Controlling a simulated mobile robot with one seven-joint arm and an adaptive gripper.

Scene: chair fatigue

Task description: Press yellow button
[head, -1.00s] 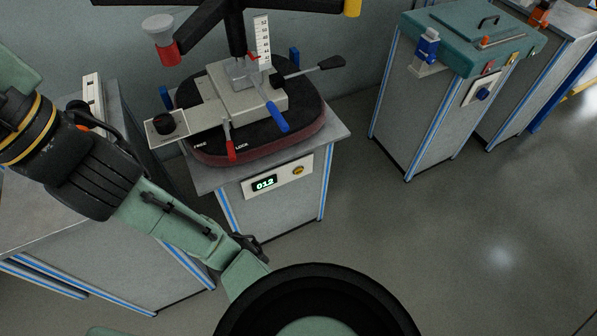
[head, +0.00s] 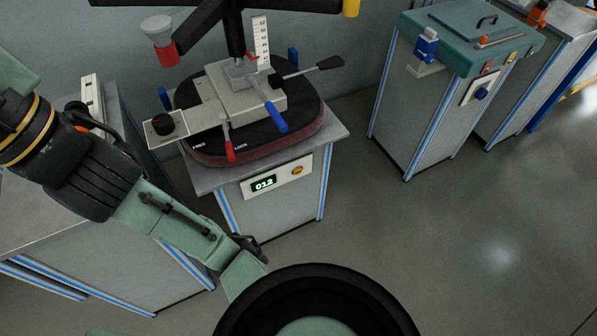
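The panel is on the front of a grey cabinet, and a green digital display reading 012 (head: 264,184) is to the left of the button. The button is unobstructed in the head view. Parts of my arm fill the left and bottom of the view, apart from the button in the picture. I cannot make out my gripper's fingers anywhere.
A dark red chair seat (head: 205,155) lies on the cabinet top under a clamping fixture (head: 240,95) with red and blue levers. Another cabinet with a green top (head: 455,35) stands at right. Open floor (head: 440,250) lies between and in front.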

